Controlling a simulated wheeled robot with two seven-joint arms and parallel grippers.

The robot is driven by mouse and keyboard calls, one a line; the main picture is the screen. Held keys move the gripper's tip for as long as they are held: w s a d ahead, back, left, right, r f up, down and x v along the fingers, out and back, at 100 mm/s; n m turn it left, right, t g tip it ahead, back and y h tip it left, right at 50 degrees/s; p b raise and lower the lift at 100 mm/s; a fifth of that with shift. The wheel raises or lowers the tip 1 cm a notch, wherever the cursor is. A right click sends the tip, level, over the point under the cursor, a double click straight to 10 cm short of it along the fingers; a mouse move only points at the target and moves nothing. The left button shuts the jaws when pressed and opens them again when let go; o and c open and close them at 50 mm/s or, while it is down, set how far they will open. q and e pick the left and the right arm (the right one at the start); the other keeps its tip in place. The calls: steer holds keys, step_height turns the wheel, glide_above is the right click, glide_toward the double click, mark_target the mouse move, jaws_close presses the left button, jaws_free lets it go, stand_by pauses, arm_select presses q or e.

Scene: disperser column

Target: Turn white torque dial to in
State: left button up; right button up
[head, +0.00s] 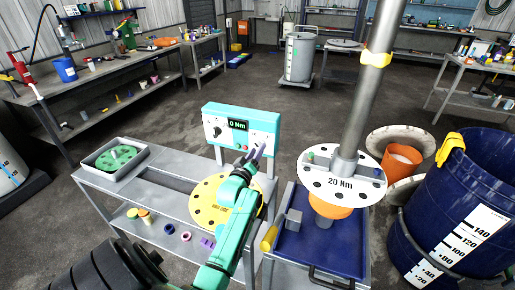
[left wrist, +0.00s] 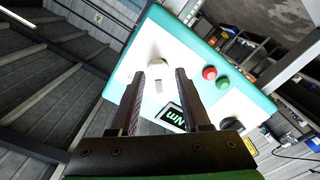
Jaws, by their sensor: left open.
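The teal control box (head: 241,130) with a white front panel stands at the back of the grey bench. Its display (head: 238,125) reads 0 Nm. The white torque dial (left wrist: 158,48) shows in the left wrist view as a pale round knob on the panel, beyond and between my fingertips; its marks cannot be read. My arm and fingers crowd that side of the panel in the head view. My left gripper (head: 258,150) is open in front of the panel's right part; its fingers (left wrist: 157,78) are apart with nothing held. My right gripper is not in view.
A black knob (head: 217,132) sits left of the display. Red (left wrist: 209,73) and green (left wrist: 222,83) buttons are beside the dial. A yellow disc (head: 207,205) lies under my arm. The metal shaft with a 20 Nm disc (head: 340,190) and a blue drum (head: 470,170) stand right.

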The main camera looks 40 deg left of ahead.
arm_select(q)
steer(key=shift+w+a+r, duration=0.1)
steer(key=shift+w+r, duration=0.05)
steer(key=shift+w, duration=0.1)
jaws_close()
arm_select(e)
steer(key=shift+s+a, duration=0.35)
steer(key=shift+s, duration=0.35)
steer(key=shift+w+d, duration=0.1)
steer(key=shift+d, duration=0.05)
arm_select(q)
steer(key=shift+m+b, duration=1.35)
steer(key=shift+m, duration=6.55)
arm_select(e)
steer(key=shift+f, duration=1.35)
